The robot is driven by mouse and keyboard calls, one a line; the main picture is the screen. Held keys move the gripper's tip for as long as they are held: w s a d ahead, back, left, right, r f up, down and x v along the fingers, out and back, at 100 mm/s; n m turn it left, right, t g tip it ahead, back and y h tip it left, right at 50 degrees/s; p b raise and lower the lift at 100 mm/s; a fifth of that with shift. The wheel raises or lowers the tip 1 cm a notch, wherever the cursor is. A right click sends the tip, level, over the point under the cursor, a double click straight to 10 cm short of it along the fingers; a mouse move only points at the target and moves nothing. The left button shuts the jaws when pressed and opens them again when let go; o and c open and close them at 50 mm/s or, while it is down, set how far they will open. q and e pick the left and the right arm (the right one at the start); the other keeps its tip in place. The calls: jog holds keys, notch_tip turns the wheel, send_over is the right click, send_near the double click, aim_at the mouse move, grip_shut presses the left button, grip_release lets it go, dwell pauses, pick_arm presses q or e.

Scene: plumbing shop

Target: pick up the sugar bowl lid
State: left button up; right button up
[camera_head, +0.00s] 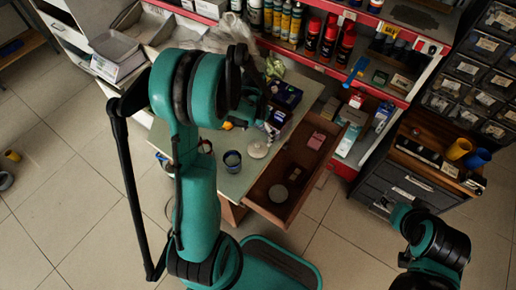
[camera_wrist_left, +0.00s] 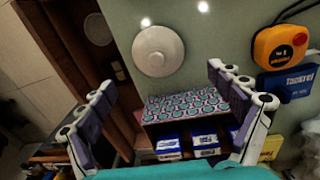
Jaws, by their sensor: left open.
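The sugar bowl lid, a pale round disc with a small central knob, lies flat on the green tabletop, seen in the head view (camera_head: 258,149) and the left wrist view (camera_wrist_left: 158,50). In the head view my left arm mostly hides this gripper. My right arm is at the lower right, its gripper out of view.
An open wooden drawer (camera_head: 257,193) holds a round disc (camera_head: 278,193) and a pink box (camera_head: 316,141). A patterned box (camera_wrist_left: 195,102) shows between the fingers. A yellow tape measure (camera_wrist_left: 281,47) and blue box (camera_wrist_left: 287,82) lie at right. Shelves of cans stand behind.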

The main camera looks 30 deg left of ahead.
aim_at(257, 145)
pick_arm(q)
jog(key=f+b, duration=0.1)
jog(key=f, duration=0.1)
jog(key=f+b, duration=0.1)
jog(key=f, duration=0.1)
jog(key=f+b, duration=0.1)
jog(key=f, duration=0.1)
jog(key=shift+s+d, duration=0.15)
jog(key=shift+s, duration=0.15)
jog(key=c, duration=1.4)
jog(key=shift+s+d+r, duration=0.1)
jog(key=shift+s, duration=0.05)
jog(key=c, duration=0.4)
